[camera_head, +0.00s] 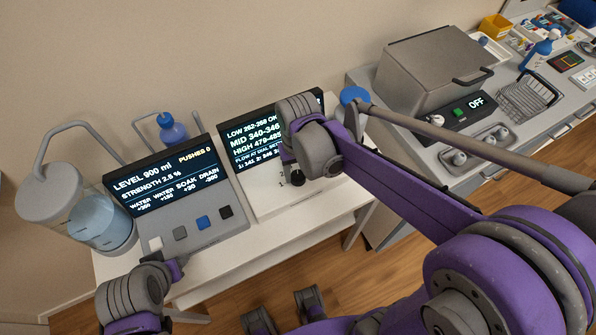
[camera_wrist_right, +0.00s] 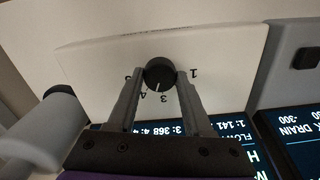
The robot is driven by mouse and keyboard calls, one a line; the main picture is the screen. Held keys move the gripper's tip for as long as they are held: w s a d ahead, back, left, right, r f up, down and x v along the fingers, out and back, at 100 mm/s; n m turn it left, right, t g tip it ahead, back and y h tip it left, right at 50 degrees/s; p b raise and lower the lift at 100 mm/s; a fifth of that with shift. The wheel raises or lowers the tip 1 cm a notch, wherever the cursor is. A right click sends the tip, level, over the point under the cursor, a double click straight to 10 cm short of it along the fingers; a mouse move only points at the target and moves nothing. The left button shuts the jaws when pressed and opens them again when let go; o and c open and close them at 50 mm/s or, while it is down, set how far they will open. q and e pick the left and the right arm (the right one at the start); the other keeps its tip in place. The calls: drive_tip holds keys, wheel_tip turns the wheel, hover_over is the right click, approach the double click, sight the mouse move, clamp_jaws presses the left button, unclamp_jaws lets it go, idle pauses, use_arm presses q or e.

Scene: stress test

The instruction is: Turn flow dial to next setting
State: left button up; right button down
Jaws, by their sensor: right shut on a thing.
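The flow dial (camera_wrist_right: 160,72) is a round black knob on a white panel, with a white pointer line. In the right wrist view the line points down, close to the printed 3. The marks 1, 4 and 5 also show around it. My right gripper (camera_wrist_right: 159,79) is shut on the dial, one finger on each side. In the head view my right gripper (camera_head: 293,174) is at the panel and partly hides the dial. The flow screen (camera_head: 250,148) reads LOW 252-258 OK, MID 340-346, HIGH 479-485. My left arm's end (camera_head: 172,270) is low at the left, its fingers unclear.
Left of the dial panel stands a console (camera_head: 195,228) with a LEVEL 900 ml screen and several square buttons. A water jug (camera_head: 110,222) stands beside it. At right, a grey box (camera_head: 425,70) and a wire basket (camera_head: 528,98) sit on another bench.

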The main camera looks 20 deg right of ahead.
sight(298, 176)
use_arm(q)
drive_tip(key=shift+f, duration=0.15)
use_arm(e)
drive_tip(key=shift+m, duration=1.6)
drive_tip(key=shift+c, duration=1.6)
unclamp_jaws()
drive_tip(key=shift+r, duration=0.1)
use_arm(q)
drive_tip(key=shift+w+r+p, duration=0.1)
drive_tip(key=shift+r+p, duration=0.35)
drive_tip(key=shift+r, duration=0.2)
use_arm(e)
wheel_tip(298, 176, up, 11)
drive_tip(key=shift+f, duration=0.2)
